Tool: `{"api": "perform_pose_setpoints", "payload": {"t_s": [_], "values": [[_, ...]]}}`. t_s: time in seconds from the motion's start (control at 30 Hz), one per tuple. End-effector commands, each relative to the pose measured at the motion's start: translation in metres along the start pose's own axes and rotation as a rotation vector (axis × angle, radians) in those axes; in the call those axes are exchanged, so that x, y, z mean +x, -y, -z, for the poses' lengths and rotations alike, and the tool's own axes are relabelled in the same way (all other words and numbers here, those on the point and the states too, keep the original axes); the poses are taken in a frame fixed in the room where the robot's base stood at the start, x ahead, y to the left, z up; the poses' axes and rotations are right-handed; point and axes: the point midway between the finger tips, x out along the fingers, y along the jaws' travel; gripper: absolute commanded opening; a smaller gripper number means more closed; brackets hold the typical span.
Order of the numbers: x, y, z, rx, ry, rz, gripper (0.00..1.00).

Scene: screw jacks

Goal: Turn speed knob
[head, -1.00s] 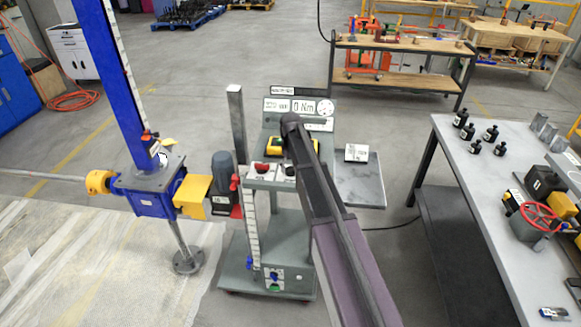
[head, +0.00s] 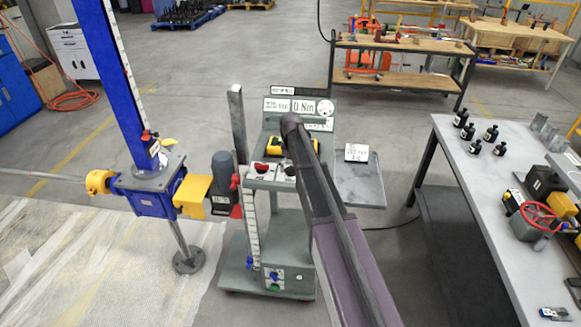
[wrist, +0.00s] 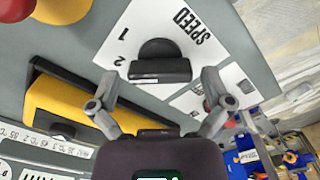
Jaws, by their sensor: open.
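The speed knob (wrist: 160,62) is a black round knob with a raised grip bar. It sits on a white plate marked SPEED, 1 and 2 (wrist: 186,22) in the wrist view. My gripper (wrist: 159,78) is open, with one finger on each side of the knob's bar in the picture. I see no clear contact with the knob. In the head view my dark arm reaches over the grey test stand (head: 283,240) and hides part of its panel. My fingertips do not show clearly there.
A yellow-and-black device (wrist: 62,105) lies beside the knob plate. A red button on a yellow base (wrist: 62,8) is at the upper left. In the head view a blue screw jack (head: 150,195) stands left of the stand, and a grey table (head: 465,185) stands right.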

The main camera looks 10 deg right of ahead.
Motion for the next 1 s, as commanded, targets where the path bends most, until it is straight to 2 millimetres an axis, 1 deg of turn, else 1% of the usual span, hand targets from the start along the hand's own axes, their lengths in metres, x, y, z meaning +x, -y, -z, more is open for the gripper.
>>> {"api": "perform_pose_setpoints", "payload": {"t_s": [0.27,0.47,1.0], "values": [[-0.0001,0.0000,0.0002,0.014,0.000,0.000,1.00],[-0.0001,0.0000,0.0002,0.072,0.000,0.000,1.00],[-0.0001,0.0002,0.0003,0.407,0.000,0.000,1.00]]}}
